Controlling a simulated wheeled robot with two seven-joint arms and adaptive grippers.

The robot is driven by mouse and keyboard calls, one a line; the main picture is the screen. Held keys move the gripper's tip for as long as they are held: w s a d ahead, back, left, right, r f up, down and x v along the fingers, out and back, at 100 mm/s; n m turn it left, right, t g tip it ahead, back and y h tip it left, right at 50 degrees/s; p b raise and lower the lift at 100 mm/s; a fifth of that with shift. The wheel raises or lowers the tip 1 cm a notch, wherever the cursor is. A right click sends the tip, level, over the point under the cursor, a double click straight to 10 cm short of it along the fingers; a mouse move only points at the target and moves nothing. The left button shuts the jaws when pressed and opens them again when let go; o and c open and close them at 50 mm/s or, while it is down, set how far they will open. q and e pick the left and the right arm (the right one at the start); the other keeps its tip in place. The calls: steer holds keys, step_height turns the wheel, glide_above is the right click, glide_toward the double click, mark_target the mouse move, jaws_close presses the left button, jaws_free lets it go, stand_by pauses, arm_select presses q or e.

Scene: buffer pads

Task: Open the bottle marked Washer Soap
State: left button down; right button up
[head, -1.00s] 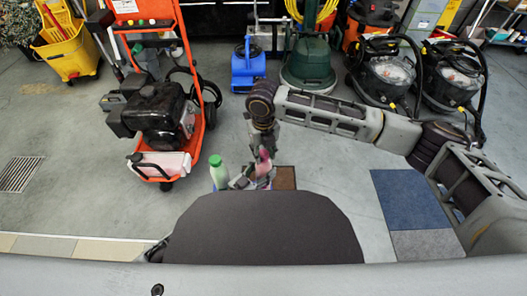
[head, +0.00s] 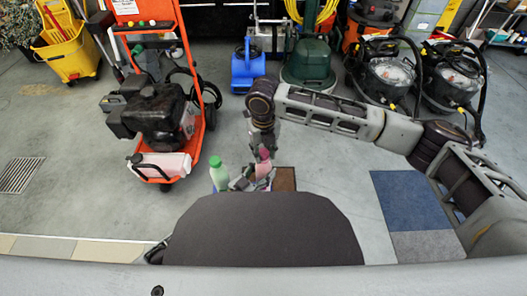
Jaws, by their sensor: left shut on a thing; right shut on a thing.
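A pink bottle (head: 263,170) is just beyond the dark rounded part of my body, partly hidden by both grippers. My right gripper (head: 264,157) comes down from above and is shut on the pink bottle's upper part. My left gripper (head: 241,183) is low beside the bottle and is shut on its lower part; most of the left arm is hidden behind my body. A pale bottle with a green cap (head: 217,170) stands upright just to the left, apart from the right gripper. No label can be read, so I cannot tell which bottle is marked Washer Soap.
A brown mat (head: 285,179) lies right of the pink bottle. An orange pressure washer (head: 160,120) stands on the left. A blue blower (head: 247,68), a green machine (head: 309,65) and black vacuums (head: 385,75) line the back. Blue carpet (head: 405,198) lies right.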

mark_target(264, 153)
steer(key=shift+r, duration=0.55)
stand_by(0.4)
steer(key=shift+r, duration=2)
arm_select(q)
steer(key=c, duration=0.5)
jaws_free()
steer(key=shift+c, duration=0.2)
steer(key=shift+a, duration=0.1)
steer(key=v, duration=1.1)
steer(key=shift+s+a, duration=0.2)
steer(key=shift+s, duration=0.15)
